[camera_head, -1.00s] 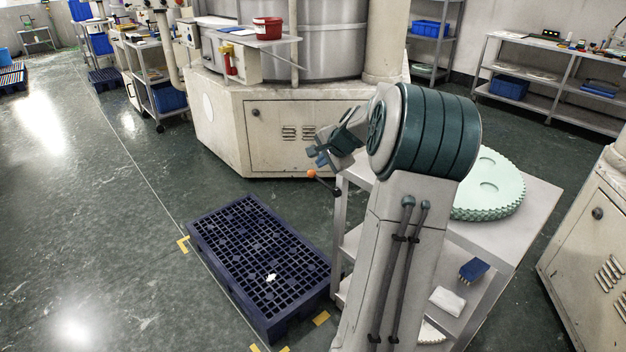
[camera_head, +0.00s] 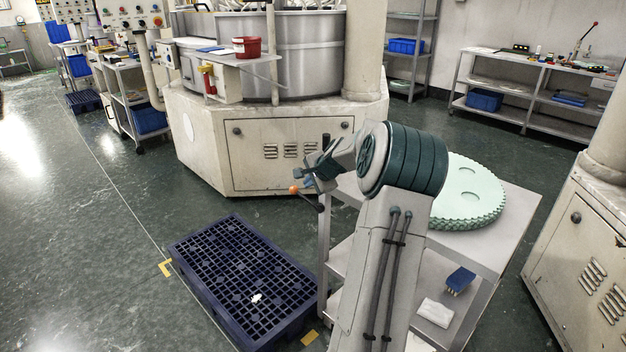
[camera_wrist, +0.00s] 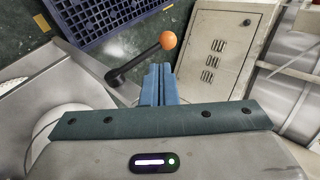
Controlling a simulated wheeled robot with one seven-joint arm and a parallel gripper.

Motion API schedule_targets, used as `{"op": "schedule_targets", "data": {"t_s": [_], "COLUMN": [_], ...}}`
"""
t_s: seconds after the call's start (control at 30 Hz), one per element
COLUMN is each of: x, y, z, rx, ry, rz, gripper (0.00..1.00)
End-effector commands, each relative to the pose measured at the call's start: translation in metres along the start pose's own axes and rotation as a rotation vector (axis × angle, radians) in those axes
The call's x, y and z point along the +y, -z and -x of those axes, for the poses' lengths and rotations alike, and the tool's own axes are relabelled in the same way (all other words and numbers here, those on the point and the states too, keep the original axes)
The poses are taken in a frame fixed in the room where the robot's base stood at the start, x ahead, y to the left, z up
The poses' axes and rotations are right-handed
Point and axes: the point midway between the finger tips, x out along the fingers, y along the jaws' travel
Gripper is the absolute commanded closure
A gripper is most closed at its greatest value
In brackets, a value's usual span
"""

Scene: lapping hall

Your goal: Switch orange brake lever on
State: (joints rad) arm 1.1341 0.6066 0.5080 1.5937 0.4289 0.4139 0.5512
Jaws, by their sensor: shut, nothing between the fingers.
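The brake lever is a dark rod with an orange ball knob (camera_head: 294,190), fixed at the left edge of the grey metal cart (camera_head: 494,238). In the wrist view the orange knob (camera_wrist: 168,40) is at the top centre, and its dark rod slants down left to a pivot on the cart. My gripper (camera_head: 304,174) is shut and empty, close to the knob in the head view. In the wrist view my blue fingers (camera_wrist: 160,70) are together and point towards the lever, just below the knob. I cannot tell whether they touch it.
A dark blue plastic pallet (camera_head: 178,250) lies on the floor left of the cart. Pale green toothed discs (camera_head: 470,190) lie on the cart top. A large machine with a cream base (camera_head: 210,150) stands behind. The floor at the left is open.

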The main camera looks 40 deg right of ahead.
Motion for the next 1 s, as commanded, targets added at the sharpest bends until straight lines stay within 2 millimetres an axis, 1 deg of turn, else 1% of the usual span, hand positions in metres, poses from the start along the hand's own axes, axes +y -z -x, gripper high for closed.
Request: {"op": "schedule_targets", "data": {"t_s": [0.03,0.2,0.4,0.6,0.87,0.9,1.0], "x": [0.001,0.001,-0.007,-0.009,-0.009,-0.009,-0.009], "y": [-0.001,-0.001,-0.001,0.001,0.000,-0.005,-0.001], "z": [-0.012,-0.045,-0.070,-0.079,-0.079,-0.079,-0.079], "rx": [-0.003,-0.002,0.000,0.001,0.001,0.000,0.001], "ry": [0.000,-0.001,0.001,0.001,0.000,0.000,-0.002], "rz": [0.000,0.001,0.001,0.000,0.000,0.002,0.001], "gripper": [1.00,1.00,1.00,1.00,1.00,1.00,1.00]}}
